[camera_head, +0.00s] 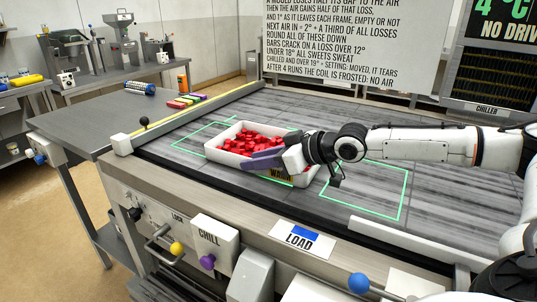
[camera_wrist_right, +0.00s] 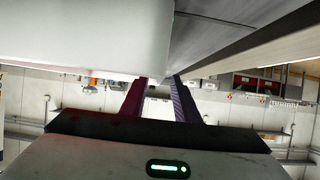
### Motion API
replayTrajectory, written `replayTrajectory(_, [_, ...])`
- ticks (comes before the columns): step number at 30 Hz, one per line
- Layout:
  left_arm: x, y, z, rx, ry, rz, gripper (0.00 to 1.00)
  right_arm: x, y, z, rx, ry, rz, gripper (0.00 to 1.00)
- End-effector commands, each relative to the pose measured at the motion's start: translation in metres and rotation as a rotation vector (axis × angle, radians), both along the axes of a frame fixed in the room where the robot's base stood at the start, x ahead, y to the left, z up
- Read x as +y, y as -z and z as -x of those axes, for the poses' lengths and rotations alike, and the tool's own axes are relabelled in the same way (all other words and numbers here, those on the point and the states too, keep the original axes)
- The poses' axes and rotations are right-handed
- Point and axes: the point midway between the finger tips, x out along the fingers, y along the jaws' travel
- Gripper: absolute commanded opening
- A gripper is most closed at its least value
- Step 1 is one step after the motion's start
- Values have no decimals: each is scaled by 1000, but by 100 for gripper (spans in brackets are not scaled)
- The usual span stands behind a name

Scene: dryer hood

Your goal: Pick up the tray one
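A white tray (camera_head: 212,149) filled with red pieces lies on the grey slatted bed, across the left green outline. My right gripper (camera_head: 266,159) is at the tray's front right side, its purple fingers reaching over the rim there. In the right wrist view the tray's white wall (camera_wrist_right: 80,35) fills the upper left. The right fingers (camera_wrist_right: 160,85) stand apart, with the tray's edge at the gap between their tips. Whether they touch the wall on both sides I cannot tell. My left gripper is not in view.
A yellow-edged bar (camera_head: 220,105) borders the bed on the left. A second green outline (camera_head: 404,195) lies empty at right. A raised edge (camera_head: 395,236) and the LOAD panel (camera_head: 303,238) are in front. Coloured bars (camera_head: 186,101) lie on the left table.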

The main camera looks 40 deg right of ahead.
Motion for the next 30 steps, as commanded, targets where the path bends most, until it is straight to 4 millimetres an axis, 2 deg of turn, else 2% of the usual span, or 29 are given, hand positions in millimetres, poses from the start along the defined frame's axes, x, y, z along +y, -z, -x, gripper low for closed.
replayTrajectory(3, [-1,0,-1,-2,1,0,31,4,9,-16,0,-1,-3,28])
replayTrajectory(6, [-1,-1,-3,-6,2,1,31,6,12,-24,-1,0,-2,28])
replayTrajectory(14, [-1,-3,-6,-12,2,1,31,6,14,-26,1,1,1,28])
replayTrajectory(20, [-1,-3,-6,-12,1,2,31,6,14,-25,2,0,1,0])
replayTrajectory(30, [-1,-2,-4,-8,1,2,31,6,14,-25,2,0,1,0])
